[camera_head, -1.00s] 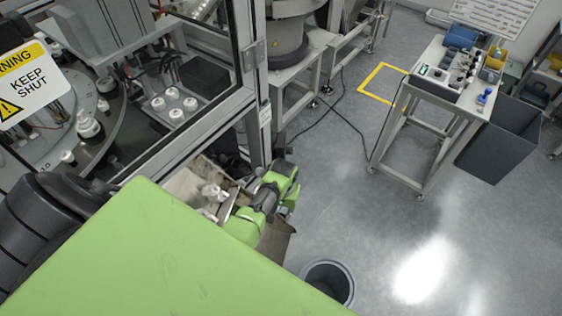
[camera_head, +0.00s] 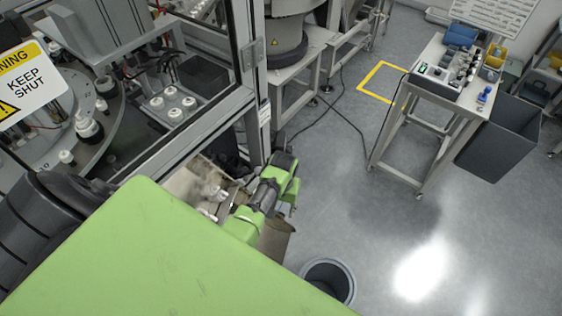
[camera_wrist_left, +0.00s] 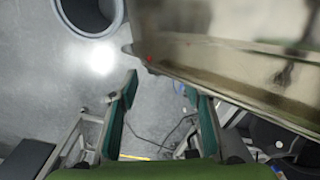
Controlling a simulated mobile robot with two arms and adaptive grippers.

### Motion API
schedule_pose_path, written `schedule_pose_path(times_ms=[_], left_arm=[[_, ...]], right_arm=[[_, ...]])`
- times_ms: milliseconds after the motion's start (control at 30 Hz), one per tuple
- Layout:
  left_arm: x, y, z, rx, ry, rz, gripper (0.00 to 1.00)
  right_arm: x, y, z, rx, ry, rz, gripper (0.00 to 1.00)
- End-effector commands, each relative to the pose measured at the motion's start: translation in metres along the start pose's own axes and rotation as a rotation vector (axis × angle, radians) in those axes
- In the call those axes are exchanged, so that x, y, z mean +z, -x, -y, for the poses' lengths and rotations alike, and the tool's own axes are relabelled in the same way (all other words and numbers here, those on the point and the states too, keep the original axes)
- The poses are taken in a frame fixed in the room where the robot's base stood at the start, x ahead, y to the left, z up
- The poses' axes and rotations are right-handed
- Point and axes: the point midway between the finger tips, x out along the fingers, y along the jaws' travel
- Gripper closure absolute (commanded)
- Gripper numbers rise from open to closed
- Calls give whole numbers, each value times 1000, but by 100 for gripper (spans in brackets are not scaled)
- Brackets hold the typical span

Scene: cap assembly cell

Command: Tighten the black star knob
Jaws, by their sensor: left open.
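I cannot make out the black star knob in either view. My left gripper (camera_wrist_left: 165,108) is open and empty in the left wrist view, its two teal-padded fingers well apart with floor visible between them. A worn metal chute or tray (camera_wrist_left: 235,62) lies close beyond the fingers at the upper right, apart from them as far as I can tell. In the head view my green left wrist is beside the machine's lower corner, and its fingers cannot be told apart there. My right gripper is not in view.
The machine's framed enclosure (camera_head: 205,127) fills the left, with a KEEP SHUT sign (camera_head: 32,84). A grey round bin (camera_head: 329,279) stands on the floor; it also shows in the wrist view (camera_wrist_left: 113,20). A trolley (camera_head: 432,98) stands at the right. Open floor lies between.

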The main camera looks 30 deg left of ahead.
Motion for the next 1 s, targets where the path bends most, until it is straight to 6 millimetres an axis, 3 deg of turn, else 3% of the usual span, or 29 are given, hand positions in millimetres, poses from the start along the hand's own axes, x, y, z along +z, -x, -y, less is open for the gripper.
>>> schedule_pose_path(times_ms=[300, 500, 1000], left_arm=[[-1, 60, 0, 0, 0, -3, 56], [-1, 85, 0, 0, 0, 0, 56], [0, 91, 0, 0, -1, 2, 56]], right_arm=[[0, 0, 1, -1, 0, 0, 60], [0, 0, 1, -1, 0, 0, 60], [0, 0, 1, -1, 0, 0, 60]])
